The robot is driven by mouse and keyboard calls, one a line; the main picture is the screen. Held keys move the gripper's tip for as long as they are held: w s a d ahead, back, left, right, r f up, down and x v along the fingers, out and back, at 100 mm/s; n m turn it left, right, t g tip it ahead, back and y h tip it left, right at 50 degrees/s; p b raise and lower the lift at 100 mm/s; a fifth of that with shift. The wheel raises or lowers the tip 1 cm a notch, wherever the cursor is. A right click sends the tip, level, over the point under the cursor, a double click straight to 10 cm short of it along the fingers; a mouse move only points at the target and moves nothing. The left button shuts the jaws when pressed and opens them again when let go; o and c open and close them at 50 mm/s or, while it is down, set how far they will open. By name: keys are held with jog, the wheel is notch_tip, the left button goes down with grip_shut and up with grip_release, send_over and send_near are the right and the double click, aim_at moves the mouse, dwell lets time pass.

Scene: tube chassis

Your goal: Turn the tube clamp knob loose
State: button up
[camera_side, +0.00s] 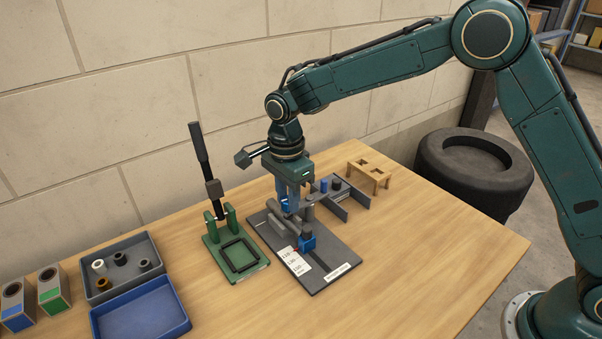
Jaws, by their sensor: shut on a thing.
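The chassis is a dark grey plate (335,255) on the table, with a grey tube clamp (283,228) standing on its back half. My gripper (291,208) points down over the clamp, with its blue fingers closed at the clamp's top. The tube clamp knob seems to be between the fingers and is mostly hidden by them. I cannot tell how far the knob is turned. A blue block (308,243) with a small red mark sits on the plate in front of the clamp, beside a white number scale (294,262).
A green press (236,252) with an upright black lever stands close left of the plate. Further left are a grey tray (118,262) with small rings and an empty blue tray (140,312). A grey rack (343,197) and wooden stand (369,176) are behind right. The right table is clear.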

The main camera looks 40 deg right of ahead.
jog(key=n, duration=0.9)
jog(key=shift+n, duration=0.4)
jog(key=n, duration=0.4)
jog(key=shift+n, duration=0.3)
jog(key=n, duration=0.4)
jog(key=shift+n, duration=0.3)
jog(key=n, duration=1.3)
jog(key=shift+n, duration=0.3)
jog(key=n, duration=0.5)
